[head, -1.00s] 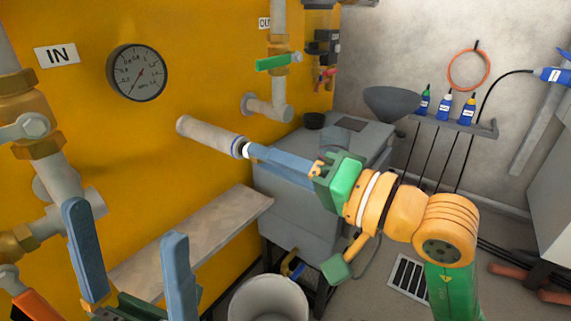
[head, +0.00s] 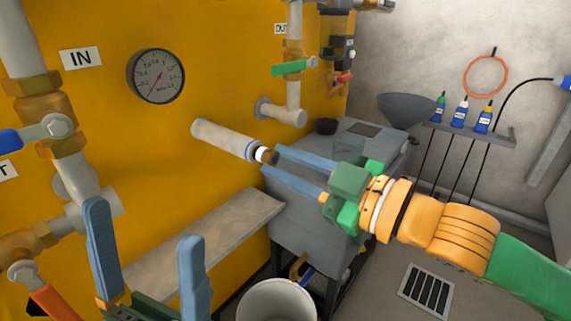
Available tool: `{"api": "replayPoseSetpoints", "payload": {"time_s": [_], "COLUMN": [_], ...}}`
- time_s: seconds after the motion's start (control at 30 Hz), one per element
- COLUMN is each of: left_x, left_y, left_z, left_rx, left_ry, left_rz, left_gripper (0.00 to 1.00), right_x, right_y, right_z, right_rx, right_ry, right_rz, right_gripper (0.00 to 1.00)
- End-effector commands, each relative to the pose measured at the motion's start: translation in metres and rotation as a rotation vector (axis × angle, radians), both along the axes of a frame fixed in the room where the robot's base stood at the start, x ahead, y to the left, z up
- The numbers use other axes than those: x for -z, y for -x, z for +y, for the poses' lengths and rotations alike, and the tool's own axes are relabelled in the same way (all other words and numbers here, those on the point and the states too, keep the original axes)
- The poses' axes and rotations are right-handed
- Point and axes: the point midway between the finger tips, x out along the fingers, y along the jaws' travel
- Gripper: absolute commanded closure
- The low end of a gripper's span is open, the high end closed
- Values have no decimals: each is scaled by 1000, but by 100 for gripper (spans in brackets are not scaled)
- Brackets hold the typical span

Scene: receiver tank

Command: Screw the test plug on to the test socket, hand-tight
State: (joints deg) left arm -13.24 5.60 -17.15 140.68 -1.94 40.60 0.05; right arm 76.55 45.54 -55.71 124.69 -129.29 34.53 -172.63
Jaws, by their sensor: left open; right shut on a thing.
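The test socket (head: 225,138) is a pale grey pipe stub with a blue ring near its end, sticking out of the yellow wall. The test plug (head: 266,155), a small dark and copper-coloured piece, sits at the stub's open end, in line with it. How far it is threaded on cannot be told. My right gripper (head: 272,160) comes from the right and is shut on the plug, one blue finger above and one below. My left gripper (head: 145,235) is open and empty in the lower left foreground, well away from the socket.
A pressure gauge (head: 156,76) and valve pipework (head: 60,130) are on the yellow wall at left. A grey shelf (head: 210,240) runs below the socket. A white bucket (head: 277,303) stands below. A grey cabinet (head: 320,215) with a funnel (head: 408,108) is behind my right gripper.

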Motion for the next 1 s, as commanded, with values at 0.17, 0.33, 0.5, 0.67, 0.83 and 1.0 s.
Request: {"api": "replayPoseSetpoints", "payload": {"time_s": [0.17,0.33,0.5,0.67,0.83,1.0], "left_x": [0,0,0,0,1,1], "left_y": [0,0,0,0,0,0], "left_z": [0,0,0,0,0,0], "left_rx": [-1,-1,-1,-1,-1,-1], "left_ry": [0,0,0,0,0,0], "left_rz": [0,-1,-1,-1,-1,-1], "left_gripper": [0,0,0,0,0,0], "right_x": [-3,-2,-1,-1,-1,-1], "right_y": [-1,-1,-1,-1,-1,-1], "right_z": [-2,-1,-1,0,-1,1], "right_rx": [3,0,0,0,0,-1], "right_ry": [151,281,281,280,279,279], "right_rz": [-211,-388,-387,-385,-384,-383], "right_gripper": [100,100,100,100,100,100]}}
